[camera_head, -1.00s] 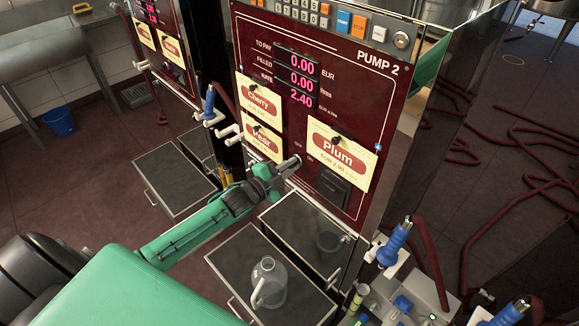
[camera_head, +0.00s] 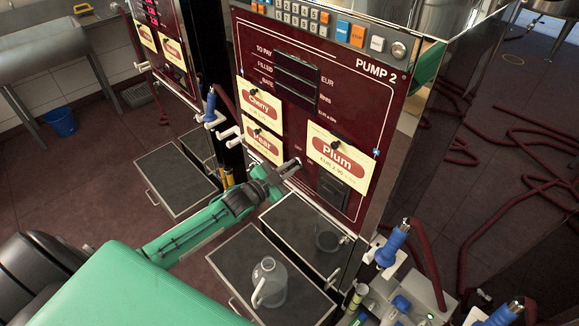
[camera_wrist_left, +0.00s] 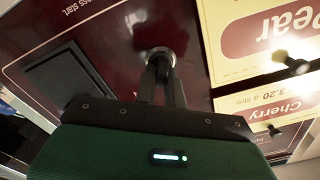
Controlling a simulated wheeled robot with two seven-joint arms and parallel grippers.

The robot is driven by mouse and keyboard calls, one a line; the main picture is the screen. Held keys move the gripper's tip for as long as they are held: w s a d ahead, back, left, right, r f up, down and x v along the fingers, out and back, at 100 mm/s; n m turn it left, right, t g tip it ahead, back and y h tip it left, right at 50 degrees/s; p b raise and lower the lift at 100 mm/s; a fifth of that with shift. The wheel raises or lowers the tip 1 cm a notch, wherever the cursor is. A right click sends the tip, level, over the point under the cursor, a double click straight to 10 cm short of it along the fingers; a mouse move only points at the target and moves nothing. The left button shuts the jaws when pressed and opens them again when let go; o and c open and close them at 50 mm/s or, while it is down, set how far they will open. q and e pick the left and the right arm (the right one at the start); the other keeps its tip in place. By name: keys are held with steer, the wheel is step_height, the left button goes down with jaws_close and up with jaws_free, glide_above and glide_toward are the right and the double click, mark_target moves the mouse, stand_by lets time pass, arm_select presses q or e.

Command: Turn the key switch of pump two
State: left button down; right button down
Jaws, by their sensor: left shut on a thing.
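Pump two (camera_head: 290,130) is a dark red panel marked PUMP 2. Its display (camera_head: 297,82) is dark. The key switch (camera_wrist_left: 158,54) shows as a round metal collar in the left wrist view; the key itself is hidden between the fingers. My left gripper (camera_head: 292,165) is at the lower middle of the panel, shut on the key. Its fingertips (camera_wrist_left: 163,70) also show in the left wrist view, right at the collar. My right gripper is not in view.
Cherry (camera_head: 259,101), Pear (camera_head: 262,144) and Plum (camera_head: 340,157) labels surround the gripper. Blue-handled nozzles (camera_head: 393,246) hang at the right. Dark red hoses lie on the floor.

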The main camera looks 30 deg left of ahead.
arm_select(q)
steer(key=n, duration=0.4)
steer(key=shift+a+n+p, duration=0.15)
steer(key=shift+n+p, duration=0.25)
steer(key=shift+n, duration=0.6)
steer(key=c, duration=1.5)
jaws_free()
